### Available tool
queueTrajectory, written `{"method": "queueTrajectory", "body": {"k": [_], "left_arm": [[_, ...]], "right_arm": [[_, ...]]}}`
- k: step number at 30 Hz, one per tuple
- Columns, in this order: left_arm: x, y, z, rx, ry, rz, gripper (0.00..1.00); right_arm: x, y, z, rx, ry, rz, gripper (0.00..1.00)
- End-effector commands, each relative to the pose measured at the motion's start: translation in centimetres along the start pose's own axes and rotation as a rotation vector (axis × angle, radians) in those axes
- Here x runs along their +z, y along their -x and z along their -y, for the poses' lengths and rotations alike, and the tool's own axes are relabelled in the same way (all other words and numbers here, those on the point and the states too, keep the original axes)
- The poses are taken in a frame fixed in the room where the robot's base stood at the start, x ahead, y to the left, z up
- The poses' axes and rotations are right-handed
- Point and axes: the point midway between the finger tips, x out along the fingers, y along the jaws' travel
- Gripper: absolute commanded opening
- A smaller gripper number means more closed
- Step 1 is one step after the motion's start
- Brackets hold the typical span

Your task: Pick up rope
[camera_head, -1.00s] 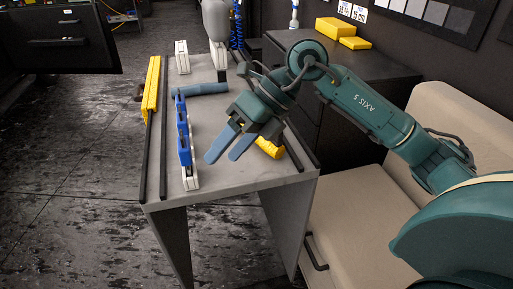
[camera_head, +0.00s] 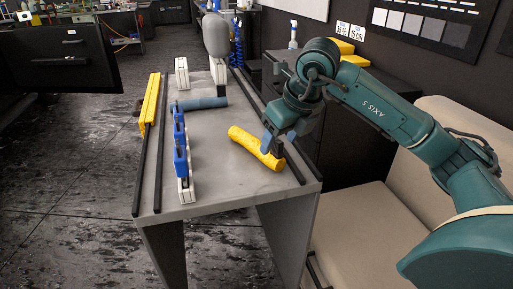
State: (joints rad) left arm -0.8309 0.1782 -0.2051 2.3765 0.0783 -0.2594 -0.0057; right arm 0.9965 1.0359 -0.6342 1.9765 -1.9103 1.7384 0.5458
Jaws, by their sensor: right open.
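No thing in view is plainly a rope. A long, rounded yellow piece (camera_head: 250,144) lies slantwise on the right part of the grey table (camera_head: 225,185); I cannot tell whether it is the rope. A blue rolled piece (camera_head: 203,103) lies farther back on the table. My left gripper is not in view.
A grey rounded object (camera_head: 216,38) stands at the back. The front middle is clear.

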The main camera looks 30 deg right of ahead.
Motion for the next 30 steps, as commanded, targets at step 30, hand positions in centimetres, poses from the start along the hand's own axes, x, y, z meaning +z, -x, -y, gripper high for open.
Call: {"method": "queueTrajectory", "body": {"k": [30], "left_arm": [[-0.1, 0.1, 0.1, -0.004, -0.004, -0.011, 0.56]], "right_arm": [[0.5, -4.9, 0.1, 0.001, 0.001, 0.0, 0.26]]}}
